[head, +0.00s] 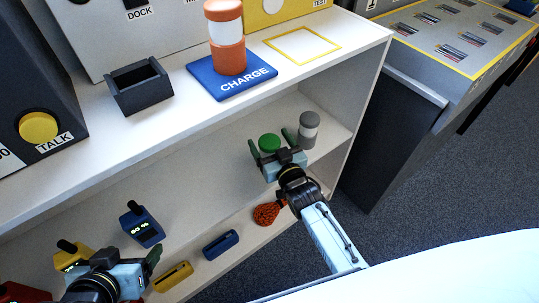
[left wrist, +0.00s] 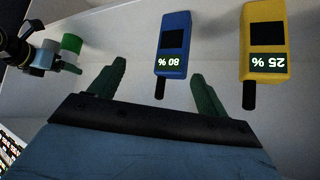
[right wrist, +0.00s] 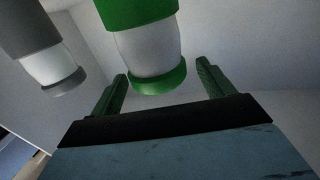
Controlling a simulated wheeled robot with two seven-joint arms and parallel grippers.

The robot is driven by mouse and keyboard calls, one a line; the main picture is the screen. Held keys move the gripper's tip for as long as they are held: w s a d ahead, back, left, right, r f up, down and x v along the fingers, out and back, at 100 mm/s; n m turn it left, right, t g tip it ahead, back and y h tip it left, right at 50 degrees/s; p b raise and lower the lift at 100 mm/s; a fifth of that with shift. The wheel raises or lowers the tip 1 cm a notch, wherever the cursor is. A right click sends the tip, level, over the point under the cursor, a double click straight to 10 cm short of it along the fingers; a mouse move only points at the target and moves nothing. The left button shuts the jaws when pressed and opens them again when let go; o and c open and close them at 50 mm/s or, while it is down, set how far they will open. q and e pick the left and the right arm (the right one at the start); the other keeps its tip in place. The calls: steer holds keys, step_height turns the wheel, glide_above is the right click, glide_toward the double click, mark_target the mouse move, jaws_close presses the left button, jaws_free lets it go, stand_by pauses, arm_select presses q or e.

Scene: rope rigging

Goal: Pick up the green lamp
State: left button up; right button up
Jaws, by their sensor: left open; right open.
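The green lamp (head: 269,142), with green ends and a pale clear middle, stands on the upper inner shelf. It fills the top middle of the right wrist view (right wrist: 145,47). My right gripper (head: 271,139) is open in front of it; in the right wrist view its fingers (right wrist: 163,75) are spread to either side of the lamp, with no contact visible. In the head view the gripper hides the lamp's lower part. My left gripper (left wrist: 158,75) is open and empty, low at the left, facing a blue handheld device (left wrist: 173,45).
A grey lamp (head: 309,130) stands close right of the green one. An orange lamp (head: 226,45) stands on the blue CHARGE pad (head: 205,85) on top. A yellow device (left wrist: 265,35) stands beside the blue one. An orange rope bundle (head: 267,214) lies below my right gripper.

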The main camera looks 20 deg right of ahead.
arm_select(q)
steer(key=w+r+t, duration=0.1)
steer(key=w+d+r+t, duration=0.1)
steer(key=w+d+r+t+h+b, duration=0.1)
steer(key=r, duration=0.1)
steer(key=shift+w+t, duration=0.3)
steer(key=shift+w, duration=0.1)
arm_select(e)
steer(key=w, duration=0.2)
steer(key=shift+w+a, duration=0.1)
steer(key=shift+w, duration=0.25)
steer(key=c, duration=1.6)
